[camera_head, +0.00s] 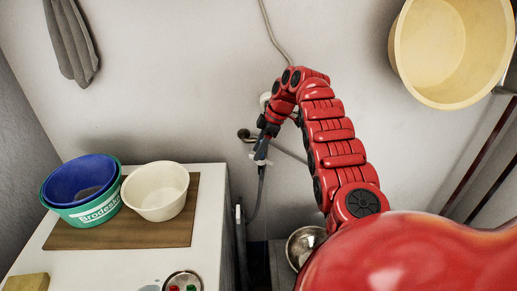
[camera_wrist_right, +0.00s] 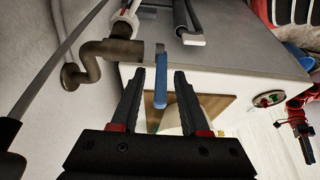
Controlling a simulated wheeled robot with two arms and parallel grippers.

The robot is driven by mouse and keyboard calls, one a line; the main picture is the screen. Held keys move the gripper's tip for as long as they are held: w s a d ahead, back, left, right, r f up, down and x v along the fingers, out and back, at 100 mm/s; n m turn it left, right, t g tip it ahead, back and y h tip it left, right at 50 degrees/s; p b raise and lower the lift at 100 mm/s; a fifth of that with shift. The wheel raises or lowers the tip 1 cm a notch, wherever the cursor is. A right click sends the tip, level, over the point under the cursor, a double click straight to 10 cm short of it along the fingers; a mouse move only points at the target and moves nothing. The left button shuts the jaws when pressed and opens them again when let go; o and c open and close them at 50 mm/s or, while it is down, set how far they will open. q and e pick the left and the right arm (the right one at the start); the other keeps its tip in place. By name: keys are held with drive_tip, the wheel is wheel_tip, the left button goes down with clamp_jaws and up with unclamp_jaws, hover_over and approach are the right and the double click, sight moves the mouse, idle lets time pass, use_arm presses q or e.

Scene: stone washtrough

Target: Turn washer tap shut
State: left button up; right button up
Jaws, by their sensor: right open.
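The washer tap has a blue lever (camera_wrist_right: 160,88) and a brown metal pipe (camera_wrist_right: 95,62) on the wall. In the head view the tap's pipe (camera_head: 244,134) shows beside my gripper, which partly hides the tap. My right gripper (camera_wrist_right: 159,74) is open, with one dark finger on each side of the blue lever. I cannot tell whether either finger touches it. The right gripper also shows at the wall in the head view (camera_head: 264,140). At the right edge of the wrist view a small red and black part looks like my left gripper (camera_wrist_right: 305,142); its jaws are unclear.
The white washer top (camera_head: 212,215) stands left of the tap. On it a brown board (camera_head: 120,236) bears a blue tub (camera_head: 80,178) in a green one (camera_head: 92,216), and a cream bowl (camera_head: 155,190). A yellow basin (camera_head: 450,50) hangs at right. A hose (camera_head: 260,190) hangs below the tap.

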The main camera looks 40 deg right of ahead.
clamp_jaws()
idle(1.4)
